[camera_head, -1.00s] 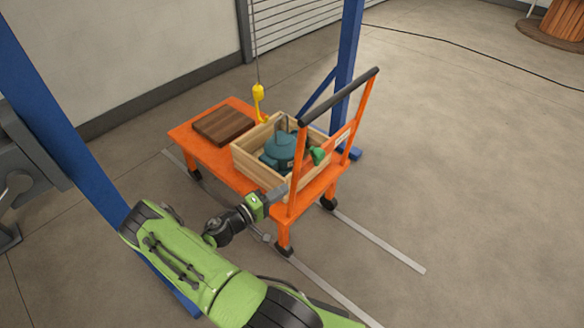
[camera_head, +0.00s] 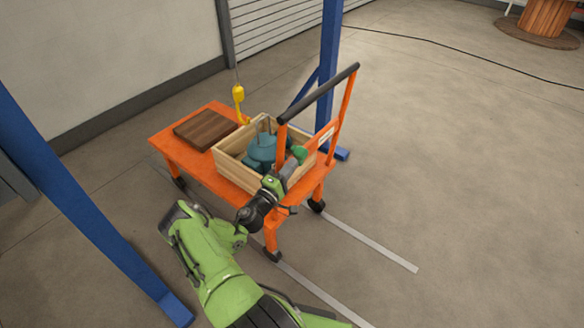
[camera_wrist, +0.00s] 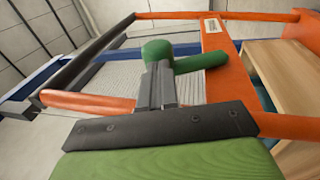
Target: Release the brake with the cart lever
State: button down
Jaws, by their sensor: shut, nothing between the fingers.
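The orange cart (camera_head: 165,150) stands on the floor with its black push bar (camera_head: 320,95) raised. The green cart lever (camera_head: 300,153) sits at the orange upright frame, beside the crate. In the wrist view the lever (camera_wrist: 200,62) has a round green knob end and runs across an orange plate with a small white label. My gripper (camera_head: 291,167) is shut and empty, with its fingertips (camera_wrist: 158,72) right at the knob. I cannot tell whether they touch it. The fingertips hide the knob's lower part.
A wooden crate (camera_head: 235,170) on the cart holds a teal pump (camera_head: 262,148). A brown board (camera_head: 205,128) lies beside it. A yellow hook (camera_head: 238,95) hangs above. Blue posts (camera_head: 328,60) stand behind and at the left (camera_head: 80,200). Floor to the right is open.

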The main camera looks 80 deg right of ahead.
aim_at(298, 155)
jog(key=shift+s+d+r, duration=0.1)
jog(key=shift+s+d, duration=0.05)
jog(key=shift+d, duration=0.25)
jog(key=p, duration=0.1)
jog(key=r+y+p, duration=0.1)
jog(key=shift+s+d+r+p, duration=0.15)
jog(key=shift+d+r+p, duration=0.15)
jog(key=shift+d+p, duration=0.1)
jog(key=shift+s+d+r, duration=0.15)
jog(key=shift+d+r, duration=0.05)
jog(key=shift+d, duration=0.1)
jog(key=shift+s+d+t+y, duration=0.1)
jog(key=shift+d+t+y, duration=0.15)
jog(key=shift+t+y, duration=0.05)
